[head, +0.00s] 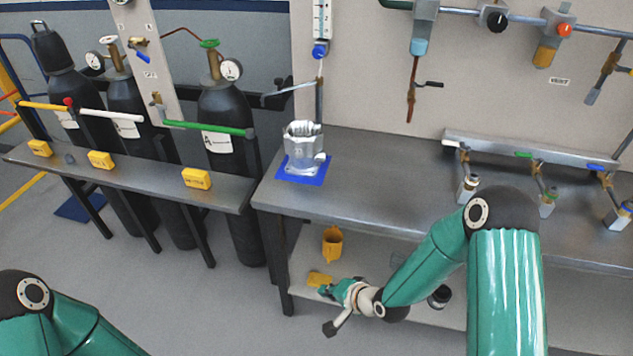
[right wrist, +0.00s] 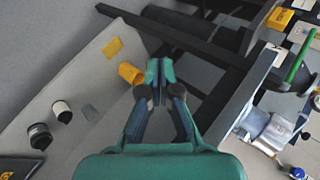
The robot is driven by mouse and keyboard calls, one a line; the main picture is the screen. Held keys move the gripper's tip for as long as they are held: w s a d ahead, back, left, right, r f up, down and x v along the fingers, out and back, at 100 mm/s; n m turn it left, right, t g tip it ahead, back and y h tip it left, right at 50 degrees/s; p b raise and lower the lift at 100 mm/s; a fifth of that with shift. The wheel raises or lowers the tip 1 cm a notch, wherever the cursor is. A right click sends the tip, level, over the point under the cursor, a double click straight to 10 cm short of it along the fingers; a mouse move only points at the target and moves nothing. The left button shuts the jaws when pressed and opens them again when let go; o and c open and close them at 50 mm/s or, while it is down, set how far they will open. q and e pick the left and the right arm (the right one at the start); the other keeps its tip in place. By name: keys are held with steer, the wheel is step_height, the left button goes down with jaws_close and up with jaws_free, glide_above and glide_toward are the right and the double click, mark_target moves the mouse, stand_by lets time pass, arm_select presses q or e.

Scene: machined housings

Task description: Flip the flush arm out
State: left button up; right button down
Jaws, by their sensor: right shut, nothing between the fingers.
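A grey arm (head: 290,91), which looks like the flush arm, sticks out to the left from a thin vertical pipe below the flow tube. Below it, a silver machined housing (head: 303,145) stands upright on a blue mat (head: 323,171) on the bench. My right gripper (head: 326,290) is low in front of the bench, well below the arm and housing. In the right wrist view its green fingers (right wrist: 158,72) are together and empty. The housing also shows in the right wrist view (right wrist: 274,131). My left gripper is out of view.
The steel bench (head: 375,165) is clear right of the housing, up to a rail (head: 530,150) with hanging fittings. Gas cylinders (head: 222,110) stand behind a lower shelf at left.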

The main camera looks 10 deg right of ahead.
steer(key=s+f+n+g, duration=0.3)
steer(key=s, duration=0.6)
steer(key=s+f+n+g+h, duration=0.1)
steer(key=s+f+n+g, duration=0.2)
steer(key=s, duration=0.7)
steer(key=shift+s+a+f+n+g, duration=0.2)
steer(key=shift+a+f+n+g, duration=0.25)
steer(key=shift+n, duration=0.35)
steer(key=shift+r, duration=0.1)
steer(key=shift+w, duration=0.1)
